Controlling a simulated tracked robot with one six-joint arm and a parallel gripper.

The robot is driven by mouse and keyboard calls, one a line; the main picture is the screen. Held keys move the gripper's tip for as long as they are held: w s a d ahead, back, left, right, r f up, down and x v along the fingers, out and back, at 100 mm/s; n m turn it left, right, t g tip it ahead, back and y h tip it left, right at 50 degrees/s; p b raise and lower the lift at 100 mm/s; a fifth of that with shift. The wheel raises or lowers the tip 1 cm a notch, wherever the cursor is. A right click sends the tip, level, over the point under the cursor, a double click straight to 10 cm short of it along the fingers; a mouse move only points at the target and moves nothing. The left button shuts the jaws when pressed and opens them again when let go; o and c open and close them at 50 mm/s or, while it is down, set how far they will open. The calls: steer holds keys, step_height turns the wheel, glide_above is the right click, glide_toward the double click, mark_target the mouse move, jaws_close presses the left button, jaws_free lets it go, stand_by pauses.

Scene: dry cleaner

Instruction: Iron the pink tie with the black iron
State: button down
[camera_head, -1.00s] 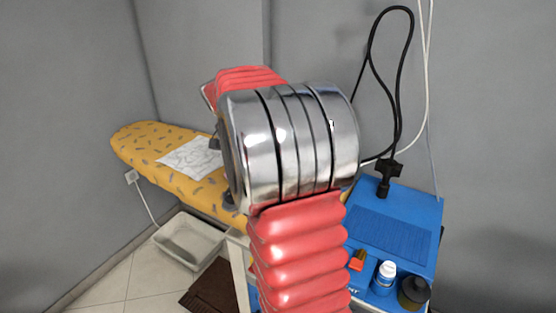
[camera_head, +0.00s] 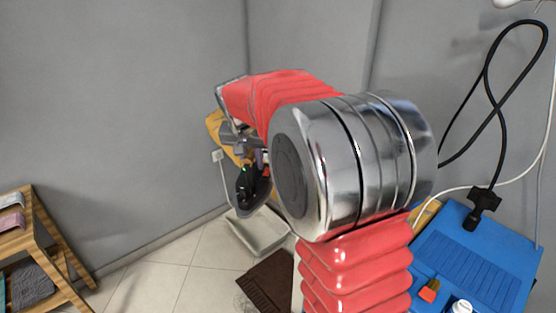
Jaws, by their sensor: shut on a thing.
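The black iron (camera_head: 252,192) hangs in front of the far wall corner, left of my red arm. My gripper (camera_head: 250,158) is shut on it; the fingers are small and partly covered by the arm. The iron appears tilted and clear of any surface. The yellow ironing board (camera_head: 214,126) shows only as a small part behind the gripper; my arm hides the rest. I cannot make out a pink tie for certain. A small pink folded cloth (camera_head: 11,221) lies on a wooden shelf at the left edge.
The wooden shelf (camera_head: 42,240) stands at the left with grey cloths. A pale tray (camera_head: 257,232) and a dark brown mat (camera_head: 268,283) are on the tiled floor. Tiled floor between shelf and tray is clear.

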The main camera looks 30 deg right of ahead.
steer(key=w+a+n+y, duration=0.1)
steer(key=a+n, duration=0.3)
steer(key=a, duration=0.8)
steer(key=shift+w+r+t, duration=0.4)
steer(key=shift+w+r, duration=0.05)
steer(key=shift+w, duration=0.25)
